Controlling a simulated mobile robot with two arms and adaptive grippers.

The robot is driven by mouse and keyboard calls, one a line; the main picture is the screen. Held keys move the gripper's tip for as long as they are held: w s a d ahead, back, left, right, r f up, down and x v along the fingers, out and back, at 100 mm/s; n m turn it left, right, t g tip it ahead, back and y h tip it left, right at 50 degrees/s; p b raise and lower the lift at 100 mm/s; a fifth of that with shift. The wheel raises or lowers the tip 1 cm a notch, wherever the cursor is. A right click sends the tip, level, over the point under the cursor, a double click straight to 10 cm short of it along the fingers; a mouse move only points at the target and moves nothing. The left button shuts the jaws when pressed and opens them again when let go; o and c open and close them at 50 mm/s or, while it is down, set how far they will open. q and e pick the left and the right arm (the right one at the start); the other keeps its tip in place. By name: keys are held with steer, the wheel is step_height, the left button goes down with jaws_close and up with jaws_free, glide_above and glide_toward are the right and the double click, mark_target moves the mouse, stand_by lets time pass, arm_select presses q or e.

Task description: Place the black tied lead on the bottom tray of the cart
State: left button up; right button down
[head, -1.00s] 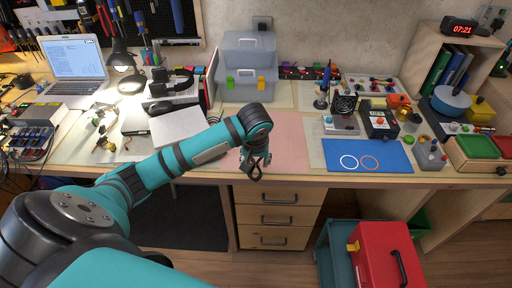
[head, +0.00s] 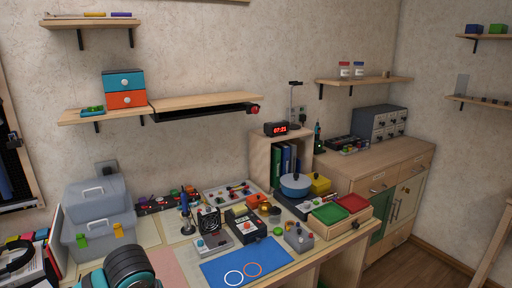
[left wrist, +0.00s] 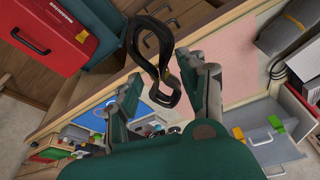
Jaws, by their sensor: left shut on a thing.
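My left gripper (left wrist: 172,78) is shut on the black tied lead (left wrist: 152,42), a coiled black loop with a tan tie around its middle, hanging between the fingers in the left wrist view. The teal cart (left wrist: 112,42) shows partly at the upper left of that view, beside the held lead and apart from it. A red case (left wrist: 52,30) sits on the cart; its bottom tray cannot be made out. In the head view only part of my left arm shows at the bottom left, and the gripper is out of frame. My right gripper is in no view.
A low cabinet (head: 385,180) stands at the right. Open floor (head: 440,250) shows at the lower right.

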arm_select(q)
steer(key=d+r, duration=0.1)
steer(key=s+r+m, duration=0.1)
steer(key=r, duration=0.1)
steer(key=d+r+m, duration=0.1)
steer(key=r, duration=0.1)
steer(key=shift+s+d+h, duration=0.25)
steer(key=shift+d+h, duration=0.05)
steer(key=shift+s+d+r+m, duration=0.3)
steer(key=shift+s+m, duration=0.05)
steer(key=shift+m, duration=0.05)
